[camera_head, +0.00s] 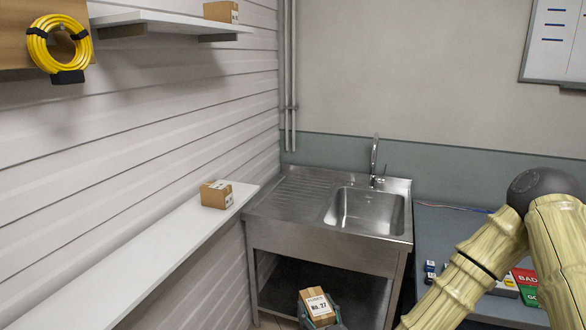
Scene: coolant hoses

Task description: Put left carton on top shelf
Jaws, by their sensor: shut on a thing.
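A brown carton (318,300) with a white label reading "No. 27" is at the bottom centre, in front of the sink unit. My gripper (320,314) is shut on it, with a dark finger on each side; its lower part is cut off by the frame edge. The top shelf (165,18) is the white wall shelf at upper left, and a small carton (221,12) stands near its right end. Another carton (216,194) stands near the far end of the lower white shelf (125,262). I cannot tell which carton is the task's left one.
A yellow hose coil (57,45) hangs on a wooden board left of the top shelf. A steel sink (368,210) stands in the corner. Most of both shelves is bare.

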